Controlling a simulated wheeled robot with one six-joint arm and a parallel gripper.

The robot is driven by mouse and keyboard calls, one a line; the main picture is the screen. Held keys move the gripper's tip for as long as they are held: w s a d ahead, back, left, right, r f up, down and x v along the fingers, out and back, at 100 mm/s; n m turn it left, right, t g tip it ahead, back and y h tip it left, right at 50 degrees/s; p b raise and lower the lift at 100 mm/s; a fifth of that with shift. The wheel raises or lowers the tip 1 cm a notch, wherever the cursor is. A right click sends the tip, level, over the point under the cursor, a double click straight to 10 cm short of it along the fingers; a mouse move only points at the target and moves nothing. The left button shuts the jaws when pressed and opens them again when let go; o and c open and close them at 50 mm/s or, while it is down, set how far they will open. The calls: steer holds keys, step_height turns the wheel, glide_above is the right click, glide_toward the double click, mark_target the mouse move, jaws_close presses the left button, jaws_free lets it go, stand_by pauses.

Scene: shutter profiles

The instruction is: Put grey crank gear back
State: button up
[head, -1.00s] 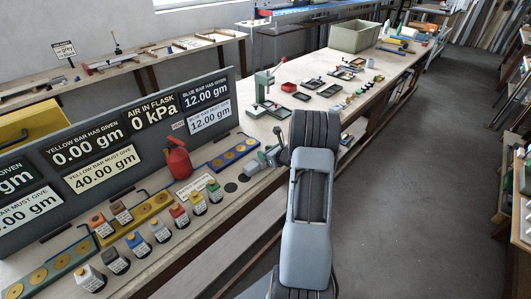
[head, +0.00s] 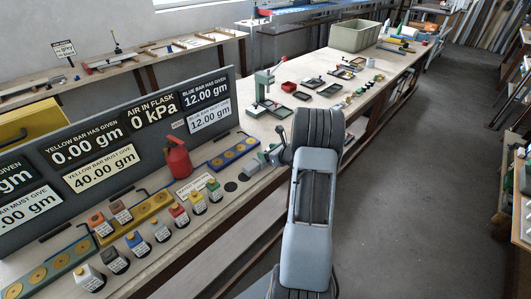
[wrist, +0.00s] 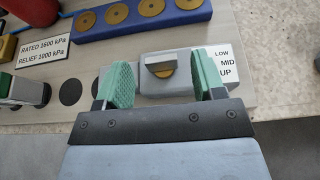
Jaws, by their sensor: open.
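In the wrist view a grey housing (wrist: 182,88) sits on the bench beside a white label reading LOW, MID, UP (wrist: 224,62). I take this as the grey crank gear. My gripper (wrist: 165,82) is open, its two green fingers on either side of the lever, with gaps to both. In the head view the grey housing (head: 253,164) shows only in part, beside my wrist. My arm hides most of the gripper there.
A blue bar with brass discs (head: 233,154) lies behind the housing. A green press (head: 265,88) stands farther along the bench. The floor at right (head: 420,190) is clear.

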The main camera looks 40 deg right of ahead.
steer(key=b+v, duration=0.2)
steer(key=v, duration=0.7)
steer(key=a+r+m+g+h, duration=0.3)
steer(key=a+r+m+h, duration=0.6)
steer(key=m, duration=1.3)
steer(key=s+a+m+g+y, duration=0.3)
steer(key=s+a+m, duration=0.4)
steer(key=a, duration=0.3)
steer(key=s+a+m+g+y, duration=0.3)
steer(key=s+a+m, duration=0.5)
steer(key=a+m, duration=0.1)
steer(key=shift+a+r+y, duration=0.3)
steer(key=shift+a, duration=0.25)
